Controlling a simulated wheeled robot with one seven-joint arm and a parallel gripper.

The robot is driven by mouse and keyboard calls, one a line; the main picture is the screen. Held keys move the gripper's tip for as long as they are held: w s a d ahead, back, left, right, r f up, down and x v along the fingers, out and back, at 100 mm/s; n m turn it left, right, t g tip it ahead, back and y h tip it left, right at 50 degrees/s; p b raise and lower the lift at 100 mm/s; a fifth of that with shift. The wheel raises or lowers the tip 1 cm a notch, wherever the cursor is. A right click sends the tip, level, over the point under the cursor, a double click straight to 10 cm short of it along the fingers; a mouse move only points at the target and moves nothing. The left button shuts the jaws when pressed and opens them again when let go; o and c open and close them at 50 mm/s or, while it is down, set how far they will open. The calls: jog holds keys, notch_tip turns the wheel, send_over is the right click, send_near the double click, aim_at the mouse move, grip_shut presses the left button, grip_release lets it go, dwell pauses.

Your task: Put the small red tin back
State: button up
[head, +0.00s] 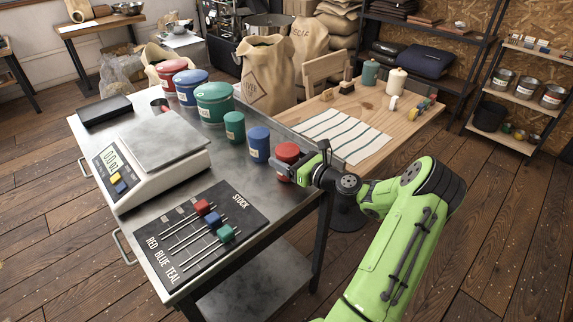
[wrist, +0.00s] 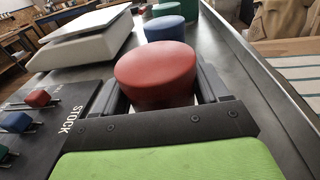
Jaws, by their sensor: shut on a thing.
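The small red tin (head: 286,158) stands at the right end of the row of tins, near the metal table's right edge. My gripper (head: 290,172) is shut on it. In the wrist view the small red tin (wrist: 156,72) sits between the two fingers of my gripper (wrist: 160,100), its red lid facing up. The fingers partly hide its sides. I cannot tell whether its base touches the tabletop. The small blue tin (head: 259,145) is just beyond it, and the small teal tin (head: 234,127) is further along the row.
Large red (head: 172,75), blue (head: 190,87) and teal (head: 214,103) tins stand further back. A scale (head: 150,155) and a black STOCK slider board (head: 207,233) take up the table's left and front. A wooden table (head: 400,125) with a striped cloth (head: 333,134) adjoins on the right.

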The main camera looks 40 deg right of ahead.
jog(key=shift+f, duration=0.45)
jog(key=o, duration=1.2)
jog(key=shift+o, duration=0.2)
